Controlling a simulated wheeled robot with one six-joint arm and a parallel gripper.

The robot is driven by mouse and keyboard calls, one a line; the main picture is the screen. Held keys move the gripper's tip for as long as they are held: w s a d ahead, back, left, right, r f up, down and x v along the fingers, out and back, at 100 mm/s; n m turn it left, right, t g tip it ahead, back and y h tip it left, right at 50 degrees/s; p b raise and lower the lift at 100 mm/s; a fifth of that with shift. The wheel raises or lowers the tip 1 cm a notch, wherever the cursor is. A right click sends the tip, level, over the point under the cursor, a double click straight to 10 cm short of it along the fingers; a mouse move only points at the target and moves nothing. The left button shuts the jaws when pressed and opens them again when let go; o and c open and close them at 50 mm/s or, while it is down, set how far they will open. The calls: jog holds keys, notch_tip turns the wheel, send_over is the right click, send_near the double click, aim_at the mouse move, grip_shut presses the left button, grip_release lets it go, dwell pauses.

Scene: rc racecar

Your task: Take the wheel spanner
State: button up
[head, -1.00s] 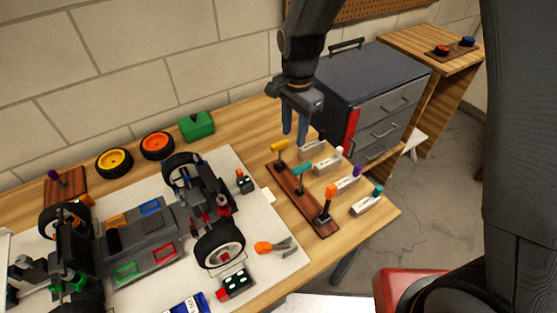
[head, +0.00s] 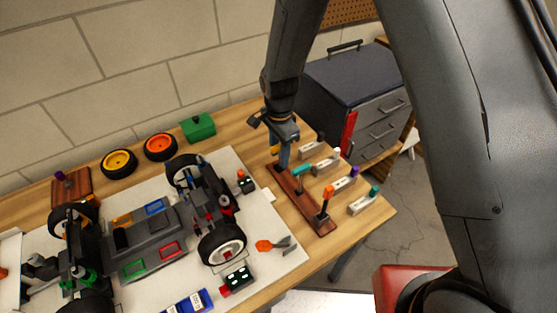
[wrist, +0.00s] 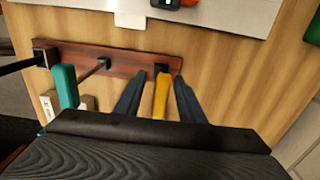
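A dark red-brown wooden rack (head: 290,188) holds three upright tools with yellow, teal and orange handles. The frames carry no name for them, so I cannot tell for certain which is the wheel spanner. My gripper (head: 283,160) is down at the rack's far end, at the yellow-handled tool (head: 273,150), which it partly hides. In the wrist view the yellow handle (wrist: 161,95) stands between the two blue fingers of my gripper (wrist: 159,97), with a gap on each side. The teal-handled tool (head: 302,169) and the orange-handled tool (head: 328,192) stand nearer the table's front.
Labelled grey blocks (head: 326,167) stand right of the rack, several with coloured tops. The car chassis (head: 150,240) lies on a white mat (head: 255,205) to the left. A grey drawer cabinet (head: 345,90) stands behind. Yellow and orange wheels (head: 160,147) lie at the back.

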jog(key=shift+f, duration=0.35)
grip_shut()
jog(key=shift+r, duration=0.1)
